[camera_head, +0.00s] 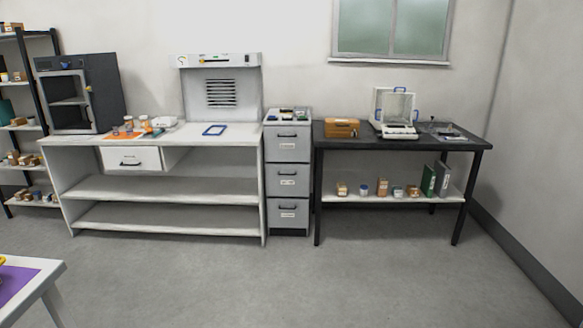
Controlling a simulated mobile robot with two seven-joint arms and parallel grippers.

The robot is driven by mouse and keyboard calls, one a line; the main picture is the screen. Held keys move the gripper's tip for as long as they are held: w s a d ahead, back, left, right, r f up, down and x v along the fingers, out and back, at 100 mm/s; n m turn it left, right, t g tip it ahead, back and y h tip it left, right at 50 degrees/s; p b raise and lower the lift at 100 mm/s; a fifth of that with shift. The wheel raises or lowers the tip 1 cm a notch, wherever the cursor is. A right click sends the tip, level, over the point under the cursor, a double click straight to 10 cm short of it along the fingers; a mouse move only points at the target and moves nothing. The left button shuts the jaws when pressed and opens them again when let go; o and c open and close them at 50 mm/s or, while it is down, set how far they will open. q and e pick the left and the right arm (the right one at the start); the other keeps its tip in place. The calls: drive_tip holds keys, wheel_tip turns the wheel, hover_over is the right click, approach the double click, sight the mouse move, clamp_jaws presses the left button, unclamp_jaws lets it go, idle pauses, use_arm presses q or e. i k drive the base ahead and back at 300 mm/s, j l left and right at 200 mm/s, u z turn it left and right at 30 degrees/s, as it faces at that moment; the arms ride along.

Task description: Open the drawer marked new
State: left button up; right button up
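A narrow grey cabinet with three stacked drawers stands between the white bench and the black table. Its top drawer (288,156), middle drawer (275,181) and bottom drawer (275,212) each have a dark handle and a white label. All three look shut. The white bench has one more drawer (148,158) at its left, with a dark handle and a small label. The labels are too small to read, so I cannot tell which drawer is marked new. Neither of my grippers is in view.
The white bench (165,192) carries a dark oven-like box (104,85) and bottles. The black table (385,143) holds a wooden box (342,128) and a balance (397,131). A white table corner (56,268) is at lower left. The floor (270,285) before the cabinet is clear.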

sight(282, 143)
drive_tip(key=i, duration=3.3)
drive_tip(key=i+l, duration=0.2)
drive_tip(key=i, duration=0.25)
drive_tip(key=i+l, duration=0.2)
drive_tip(key=i, duration=0.25)
drive_tip(key=i+l, duration=0.2)
drive_tip(key=i, duration=0.25)
